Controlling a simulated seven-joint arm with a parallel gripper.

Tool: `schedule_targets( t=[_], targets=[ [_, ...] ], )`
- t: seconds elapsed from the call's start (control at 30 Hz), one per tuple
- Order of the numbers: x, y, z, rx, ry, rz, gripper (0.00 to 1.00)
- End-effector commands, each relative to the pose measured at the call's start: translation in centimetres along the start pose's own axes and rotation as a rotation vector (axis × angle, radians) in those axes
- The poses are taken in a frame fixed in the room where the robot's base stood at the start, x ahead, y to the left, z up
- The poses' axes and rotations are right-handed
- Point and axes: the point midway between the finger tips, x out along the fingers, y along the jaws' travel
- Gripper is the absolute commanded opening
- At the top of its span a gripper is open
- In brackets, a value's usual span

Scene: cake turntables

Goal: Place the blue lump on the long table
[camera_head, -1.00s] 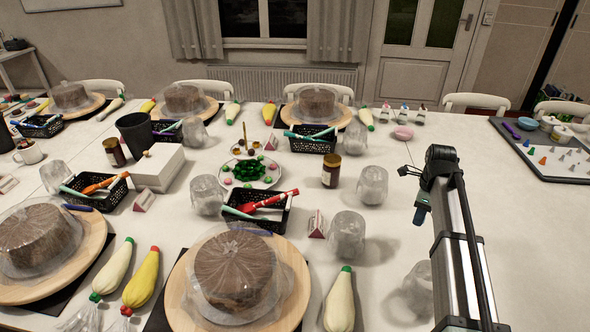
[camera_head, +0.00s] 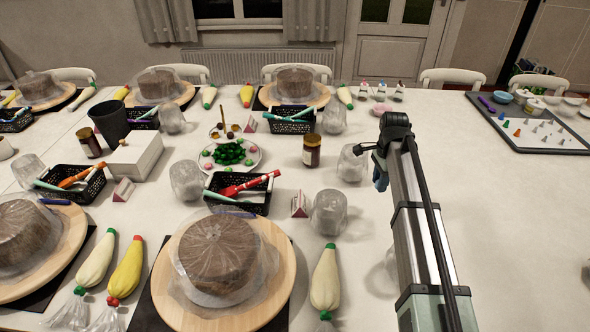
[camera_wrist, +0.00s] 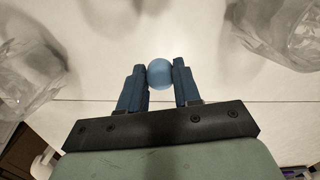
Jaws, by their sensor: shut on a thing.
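The blue lump (camera_wrist: 160,74) is a small, round, light blue ball in the wrist view. My gripper (camera_wrist: 160,80) is shut on it, with one dark blue finger on each side. In the head view my gripper (camera_head: 380,172) is at the end of my arm, right of the middle, above the white tabletop; the lump cannot be made out there. The long table (camera_head: 480,215) is covered in white and fills most of the head view. Its pale surface (camera_wrist: 190,125) lies behind the lump in the wrist view, with a thin seam across it. The gap between lump and table is unclear.
Crumpled clear-wrapped cups stand near my arm, one (camera_head: 329,212) to its left and one (camera_head: 351,163) behind it. Wrapped cakes on wooden turntables (camera_head: 270,305) fill the left. A dark tray (camera_head: 545,145) lies far right. The table right of my arm is largely bare.

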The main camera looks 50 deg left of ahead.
Motion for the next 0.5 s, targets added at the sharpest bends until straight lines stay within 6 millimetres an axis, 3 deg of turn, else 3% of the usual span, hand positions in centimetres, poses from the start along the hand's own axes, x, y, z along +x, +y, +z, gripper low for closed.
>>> schedule_targets(
  t=[0.27,0.5],
  targets=[
    [1.3,0.0,0.0,0.001,0.000,0.001,0.04],
    [5.1,0.1,0.0,0.002,0.000,0.002,0.04]
  ],
)
